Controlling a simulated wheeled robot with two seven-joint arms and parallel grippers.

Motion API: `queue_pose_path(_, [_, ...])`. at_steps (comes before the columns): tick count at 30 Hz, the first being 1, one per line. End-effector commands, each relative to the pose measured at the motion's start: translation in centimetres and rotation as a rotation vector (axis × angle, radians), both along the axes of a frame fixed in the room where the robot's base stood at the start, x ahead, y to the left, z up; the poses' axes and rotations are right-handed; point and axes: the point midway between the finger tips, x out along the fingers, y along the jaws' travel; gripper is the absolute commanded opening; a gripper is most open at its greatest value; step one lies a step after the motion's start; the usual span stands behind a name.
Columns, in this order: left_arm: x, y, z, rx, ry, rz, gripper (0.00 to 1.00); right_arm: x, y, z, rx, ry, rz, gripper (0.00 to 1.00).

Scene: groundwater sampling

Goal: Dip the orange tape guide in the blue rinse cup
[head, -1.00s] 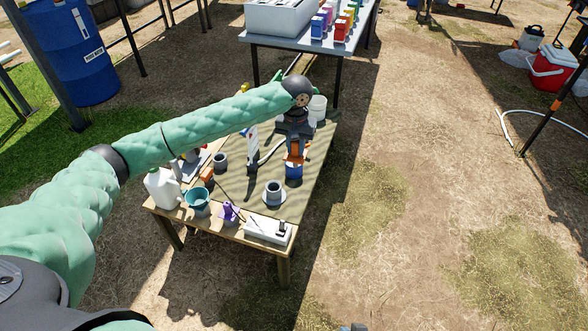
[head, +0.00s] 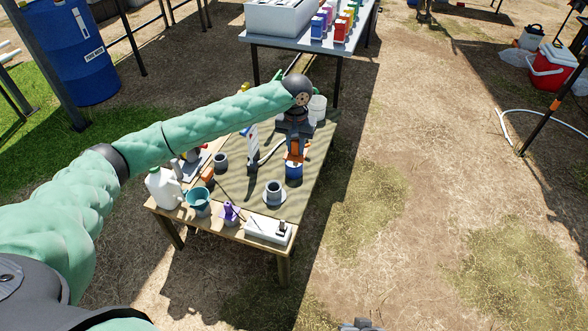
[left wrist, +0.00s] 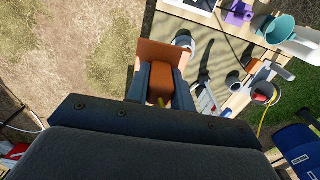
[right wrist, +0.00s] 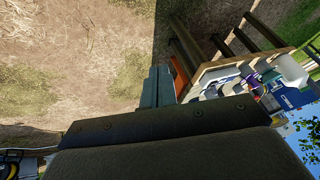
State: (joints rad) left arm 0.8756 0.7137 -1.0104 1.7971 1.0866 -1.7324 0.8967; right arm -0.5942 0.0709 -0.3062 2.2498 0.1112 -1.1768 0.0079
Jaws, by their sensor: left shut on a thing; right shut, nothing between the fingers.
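My left gripper (head: 296,138) is shut on the orange tape guide (head: 296,155), over the right side of the work table. The guide, with its wide orange plate, also shows between the fingers in the left wrist view (left wrist: 158,52). The blue rinse cup (head: 294,171) is directly below the guide in the head view. The guide overlaps the cup's top, and I cannot tell whether its lower end is inside. I cannot make out the cup in the left wrist view. My right gripper (right wrist: 158,88) is shut and empty, away from the table.
The wooden table (head: 248,236) has a green mat. On it are a grey cup on a white base (head: 273,193), a teal funnel (head: 198,198), a white jug (head: 163,188), a purple item (head: 231,214) and a white box (head: 268,229). Open ground lies to the right.

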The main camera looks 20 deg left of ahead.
Motion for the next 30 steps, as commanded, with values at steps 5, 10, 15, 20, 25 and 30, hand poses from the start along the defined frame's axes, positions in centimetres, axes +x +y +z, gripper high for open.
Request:
queue_pose_path(5, [0.0,0.0,0.2,0.000,0.000,0.000,0.00,-0.3,-0.1,1.0,0.000,0.007,0.002,0.00])
queue_pose_path(10, [0.0,0.0,0.4,0.000,0.000,0.000,0.00,-1.1,-0.1,1.3,-0.003,0.026,0.005,0.00])
queue_pose_path(15, [0.0,0.0,0.5,0.000,0.000,0.000,0.00,-1.5,-0.2,2.2,-0.004,0.035,0.008,0.00])
queue_pose_path(20, [0.0,0.0,0.7,0.000,0.000,0.000,0.00,-1.4,-0.3,2.9,-0.006,0.037,0.010,0.00])
queue_pose_path(25, [0.0,0.0,0.8,0.000,0.000,0.000,0.00,-1.1,-0.4,4.1,-0.007,0.035,0.012,0.00])
queue_pose_path(30, [0.0,0.0,1.0,0.000,0.000,0.000,0.00,-0.9,-0.5,4.9,-0.011,0.040,0.016,0.00])
